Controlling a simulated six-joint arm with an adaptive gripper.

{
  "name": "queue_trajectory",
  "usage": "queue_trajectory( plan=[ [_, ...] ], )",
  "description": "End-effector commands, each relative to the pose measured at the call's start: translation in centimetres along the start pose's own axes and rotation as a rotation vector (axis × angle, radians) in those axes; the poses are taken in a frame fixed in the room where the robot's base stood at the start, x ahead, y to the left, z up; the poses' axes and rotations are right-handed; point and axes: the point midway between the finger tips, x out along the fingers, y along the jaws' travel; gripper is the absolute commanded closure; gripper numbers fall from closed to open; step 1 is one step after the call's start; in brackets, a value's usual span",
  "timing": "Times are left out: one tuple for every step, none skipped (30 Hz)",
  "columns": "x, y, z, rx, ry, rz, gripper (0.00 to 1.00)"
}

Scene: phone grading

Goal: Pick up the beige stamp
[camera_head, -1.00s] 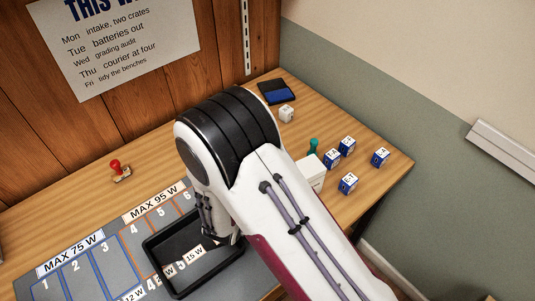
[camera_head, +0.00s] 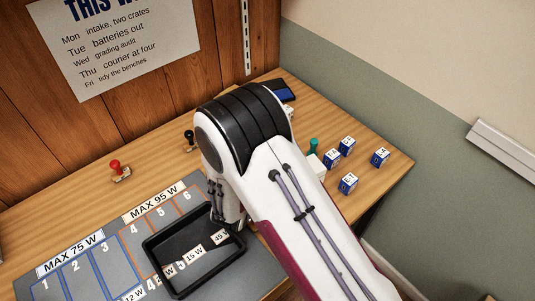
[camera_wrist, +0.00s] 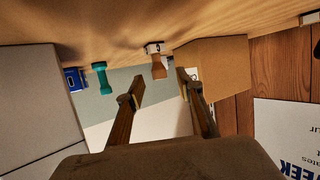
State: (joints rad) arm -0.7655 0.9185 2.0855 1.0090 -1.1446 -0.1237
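The beige stamp (camera_wrist: 158,66), with a tan-brown handle and pale base, shows in the wrist view just beyond the fingertips, roughly between their lines. It appears upside down there, its base against the wooden bench top. My gripper (camera_wrist: 160,86) is open, one finger on each side, and nothing is between the fingers. In the head view my arm covers this area and the beige stamp is hidden. I cannot tell the exact gap between fingertips and handle.
A teal stamp (camera_wrist: 102,78) and a blue cube (camera_wrist: 74,79) are left of it; a brown box (camera_wrist: 212,60) is close right. In the head view are a red stamp (camera_head: 116,170), a black stamp (camera_head: 189,140), a black tray (camera_head: 176,292), several blue-white cubes (camera_head: 347,183) and a blue pad (camera_head: 286,97).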

Motion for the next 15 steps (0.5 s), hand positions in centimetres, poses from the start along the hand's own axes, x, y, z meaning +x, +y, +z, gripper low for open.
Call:
queue_trajectory(
  plan=[
    [0.7,0.1,-0.2,0.002,0.001,0.002,0.63],
    [1.0,0.1,-0.2,0.002,0.001,0.002,0.63],
    [1.4,0.2,-0.3,0.001,0.001,0.003,0.63],
    [1.8,0.2,-0.4,0.001,0.001,0.002,0.63],
    [2.1,0.1,-0.3,0.001,0.000,0.002,0.63],
    [2.5,0.1,-0.3,0.000,0.000,0.002,0.63],
    [2.8,0.1,-0.2,0.000,-0.001,0.002,0.63],
    [3.0,0.1,-0.3,0.001,-0.001,0.001,0.63],
    [3.3,0.1,-0.3,0.001,0.000,0.001,0.63],
    [3.4,0.1,-0.3,0.001,0.000,0.001,0.63],
    [3.5,0.1,-0.3,0.001,0.000,0.000,0.63],
    [3.6,0.1,-0.3,0.001,0.000,0.000,0.63],
    [3.7,0.1,-0.3,0.000,0.000,0.000,0.63],
    [3.7,0.1,-0.3,0.000,0.000,0.000,0.63],
    [3.7,0.1,-0.3,0.000,0.000,0.000,0.63]
  ],
)
